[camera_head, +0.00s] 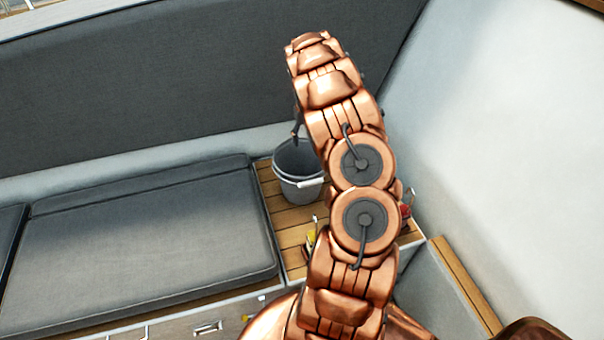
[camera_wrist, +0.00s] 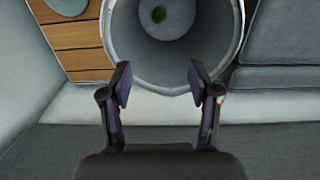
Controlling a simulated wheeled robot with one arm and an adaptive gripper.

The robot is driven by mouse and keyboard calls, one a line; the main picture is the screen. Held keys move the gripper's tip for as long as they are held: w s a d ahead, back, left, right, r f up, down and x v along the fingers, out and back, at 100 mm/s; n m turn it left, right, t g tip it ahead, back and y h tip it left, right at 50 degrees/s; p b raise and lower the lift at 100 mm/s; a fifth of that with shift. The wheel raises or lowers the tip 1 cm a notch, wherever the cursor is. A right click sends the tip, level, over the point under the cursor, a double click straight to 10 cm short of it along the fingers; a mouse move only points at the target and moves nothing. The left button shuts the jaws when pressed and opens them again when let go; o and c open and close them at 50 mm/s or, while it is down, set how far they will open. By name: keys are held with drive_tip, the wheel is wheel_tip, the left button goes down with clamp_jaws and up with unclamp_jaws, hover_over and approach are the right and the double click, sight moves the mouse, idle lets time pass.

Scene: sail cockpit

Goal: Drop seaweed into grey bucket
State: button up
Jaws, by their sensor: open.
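The grey bucket (camera_head: 299,171) stands on a slatted wooden surface, partly hidden by my copper-coloured arm in the head view. The wrist view looks down into the bucket (camera_wrist: 125,45). In the head view the fingers are mostly hidden by the arm.
Grey seat cushions (camera_head: 150,240) lie left of the bucket, with a dark backrest (camera_head: 150,85) behind. A pale wall (camera_head: 500,140) rises on the right. A yellow item (camera_head: 311,240) and a red item (camera_head: 405,210) sit near the wooden surface's front, partly behind my arm.

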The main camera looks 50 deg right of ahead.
wheel_tip(320, 180, up, 12)
idle(0.6)
idle(0.5)
drive_tip(key=s+a+r, duration=0.3)
drive_tip(key=a+r, duration=0.1)
drive_tip(key=a, duration=0.4)
drive_tip(key=s+a+r+n+g, duration=0.1)
drive_tip(key=s+a+r, duration=0.2)
drive_tip(key=a, duration=0.6)
drive_tip(key=s+a+r, duration=0.4)
drive_tip(key=a, duration=0.4)
drive_tip(key=s+a+f+n, duration=0.3)
drive_tip(key=s+a+n, duration=0.1)
drive_tip(key=s+a, duration=1.3)
drive_tip(key=s, duration=0.4)
drive_tip(key=shift+s+a+n+g, duration=0.2)
drive_tip(key=shift+n+g, duration=0.2)
